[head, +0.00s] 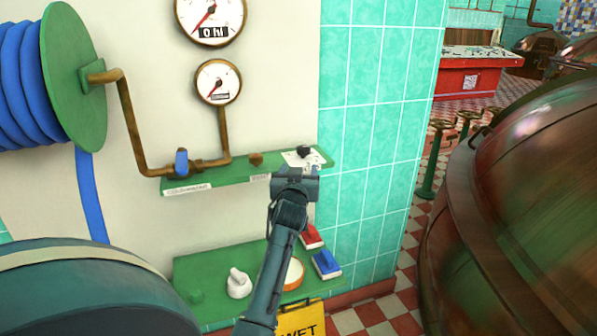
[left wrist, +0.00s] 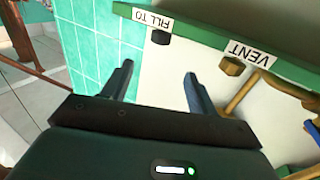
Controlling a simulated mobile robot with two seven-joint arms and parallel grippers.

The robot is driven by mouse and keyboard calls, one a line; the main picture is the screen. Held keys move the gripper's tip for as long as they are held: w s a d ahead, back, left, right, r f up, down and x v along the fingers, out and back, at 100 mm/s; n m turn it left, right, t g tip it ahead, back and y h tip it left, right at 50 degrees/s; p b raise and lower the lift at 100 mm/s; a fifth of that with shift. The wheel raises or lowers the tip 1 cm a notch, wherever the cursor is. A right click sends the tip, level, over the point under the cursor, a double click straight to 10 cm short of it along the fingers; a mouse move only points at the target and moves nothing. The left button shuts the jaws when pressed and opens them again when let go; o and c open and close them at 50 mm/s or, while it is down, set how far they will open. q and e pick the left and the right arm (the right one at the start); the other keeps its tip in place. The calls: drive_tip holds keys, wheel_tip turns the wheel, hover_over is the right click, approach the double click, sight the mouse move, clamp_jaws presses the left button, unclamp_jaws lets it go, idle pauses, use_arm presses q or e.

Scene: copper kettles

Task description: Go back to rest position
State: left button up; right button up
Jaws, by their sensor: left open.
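My left gripper (head: 297,174) is at the front of the upper green shelf (head: 215,177), near its right end, in the head view. In the left wrist view its two fingers (left wrist: 159,76) are apart with nothing between them. A black knob (head: 304,151) on a white plate shows just behind the gripper in the head view. In the left wrist view the black knob (left wrist: 161,37) is beyond the fingertips, apart from them, by a "FILL TO" label (left wrist: 152,18). A brass knob (left wrist: 232,66) sits by the "VENT" label (left wrist: 250,53). My right gripper is out of view.
A blue-handled valve (head: 181,161) and brass pipes are left of the gripper. The lower green shelf (head: 205,269) holds a white bottle (head: 238,284), an orange-rimmed bowl (head: 293,273), and red and blue brushes. A yellow sign (head: 302,318) stands below. A large copper kettle (head: 520,220) fills the right.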

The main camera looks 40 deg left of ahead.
use_arm(q)
drive_tip(key=shift+w, duration=0.1)
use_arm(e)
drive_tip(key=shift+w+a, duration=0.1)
use_arm(q)
drive_tip(key=shift+f, duration=0.1)
drive_tip(key=s+d+f+m+h+p, duration=0.2)
drive_tip(key=s+d+f+m+h, duration=0.15)
drive_tip(key=d+f, duration=0.35)
drive_tip(key=s+d+f+m+h+p, duration=0.25)
drive_tip(key=s+d+f+h, duration=0.2)
drive_tip(key=d, duration=0.45)
drive_tip(key=s+d+f+m+g+h+p, duration=0.1)
drive_tip(key=s+d+f+m+g+h, duration=0.1)
drive_tip(key=s+d, duration=0.7)
drive_tip(key=s+d+f+m+g+h+p, duration=0.1)
drive_tip(key=s+d+f+h, duration=0.3)
drive_tip(key=s+d, duration=0.6)
drive_tip(key=shift+s+f+m+g+p, duration=0.35)
drive_tip(key=shift+s+f+m+g, duration=0.15)
drive_tip(key=shift+s+f+m, duration=0.25)
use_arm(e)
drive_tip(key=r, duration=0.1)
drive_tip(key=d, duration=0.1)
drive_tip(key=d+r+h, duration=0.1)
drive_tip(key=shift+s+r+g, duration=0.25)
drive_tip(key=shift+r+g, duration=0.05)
